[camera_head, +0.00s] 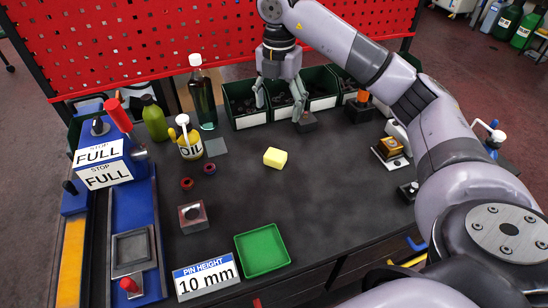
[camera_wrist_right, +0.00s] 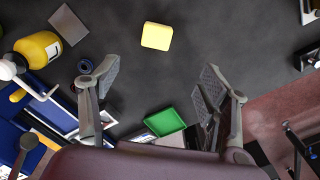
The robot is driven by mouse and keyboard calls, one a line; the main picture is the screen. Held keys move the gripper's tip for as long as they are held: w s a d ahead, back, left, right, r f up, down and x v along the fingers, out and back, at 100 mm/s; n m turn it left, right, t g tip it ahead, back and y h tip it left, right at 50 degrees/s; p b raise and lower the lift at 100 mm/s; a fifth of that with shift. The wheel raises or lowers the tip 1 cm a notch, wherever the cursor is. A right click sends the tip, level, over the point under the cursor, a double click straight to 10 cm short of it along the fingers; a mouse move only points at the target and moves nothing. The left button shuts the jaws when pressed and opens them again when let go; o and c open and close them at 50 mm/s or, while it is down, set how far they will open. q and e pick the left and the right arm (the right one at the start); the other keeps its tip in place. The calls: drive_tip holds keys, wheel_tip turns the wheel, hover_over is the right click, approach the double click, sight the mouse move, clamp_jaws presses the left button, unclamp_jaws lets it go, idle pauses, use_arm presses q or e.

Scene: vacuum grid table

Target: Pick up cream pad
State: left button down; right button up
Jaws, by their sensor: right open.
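The cream pad is a small pale yellow block (camera_head: 275,157) lying on the dark table near its middle. In the right wrist view the block (camera_wrist_right: 157,36) shows at the top, beyond the fingertips and between their lines. My right gripper (camera_head: 282,108) hangs over the back of the table, in front of the green bins, apart from the block. Its two fingers (camera_wrist_right: 153,85) are spread wide with nothing between them. My left gripper is not in view.
A green tray (camera_head: 263,250) and a pin height sign (camera_head: 206,276) are at the front. A yellow oil bottle (camera_head: 189,143), dark bottle (camera_head: 203,95) and grey plate (camera_head: 216,147) stand left of the block. Green bins (camera_head: 246,119) line the back. Table around the block is clear.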

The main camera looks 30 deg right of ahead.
drive_tip(key=p, duration=0.2)
hover_over(275, 154)
drive_tip(key=f, duration=1)
drive_tip(key=shift+s+d+f, duration=0.1)
drive_tip(key=shift+d+f, duration=0.2)
drive_tip(key=shift+f, duration=0.05)
drive_tip(key=f, duration=0.1)
drive_tip(key=f+p, duration=0.1)
drive_tip(key=f, duration=0.1)
drive_tip(key=f+p, duration=0.1)
drive_tip(key=shift+a+f, duration=0.3)
drive_tip(key=shift+f, duration=0.45)
drive_tip(key=c, duration=1.2)
drive_tip(key=shift+r, duration=0.15)
